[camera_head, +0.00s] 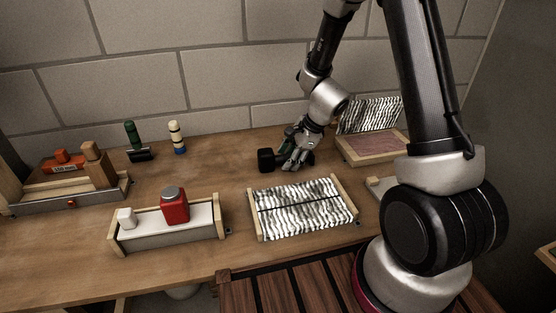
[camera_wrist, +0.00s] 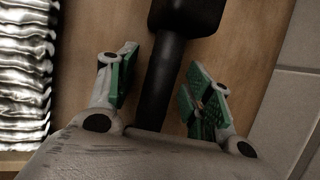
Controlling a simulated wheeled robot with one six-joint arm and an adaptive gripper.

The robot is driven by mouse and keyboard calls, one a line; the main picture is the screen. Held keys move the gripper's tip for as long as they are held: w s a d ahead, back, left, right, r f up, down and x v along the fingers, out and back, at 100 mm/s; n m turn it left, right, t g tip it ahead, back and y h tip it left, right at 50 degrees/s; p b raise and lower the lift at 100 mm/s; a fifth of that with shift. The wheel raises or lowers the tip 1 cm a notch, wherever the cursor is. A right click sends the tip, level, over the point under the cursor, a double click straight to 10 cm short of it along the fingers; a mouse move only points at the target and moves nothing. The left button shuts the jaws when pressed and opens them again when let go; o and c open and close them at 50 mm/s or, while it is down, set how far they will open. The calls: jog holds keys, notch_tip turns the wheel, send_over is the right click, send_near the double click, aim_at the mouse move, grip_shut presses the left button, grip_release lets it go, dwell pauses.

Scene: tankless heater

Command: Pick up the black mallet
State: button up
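The black mallet (camera_head: 266,161) lies on the wooden workbench near the back wall. In the wrist view its black head (camera_wrist: 186,17) is at the top and its handle (camera_wrist: 160,85) runs down between my fingers. My gripper (camera_head: 296,158) is low over the bench at the mallet's handle, to the right of the head. In the wrist view my gripper (camera_wrist: 163,85) is open, with a green-padded finger on each side of the handle and visible gaps. The end of the handle is hidden behind the gripper body.
A wooden-framed tray with silvery wavy sheets (camera_head: 303,211) lies in front of the gripper. A similar open box (camera_head: 366,149) stands to the right. The wall (camera_head: 230,60) is close behind.

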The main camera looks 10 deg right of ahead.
aim_at(290, 155)
grip_shut()
notch_tip(290, 155, up, 10)
jog(key=shift+r, duration=0.1)
dwell(0.5)
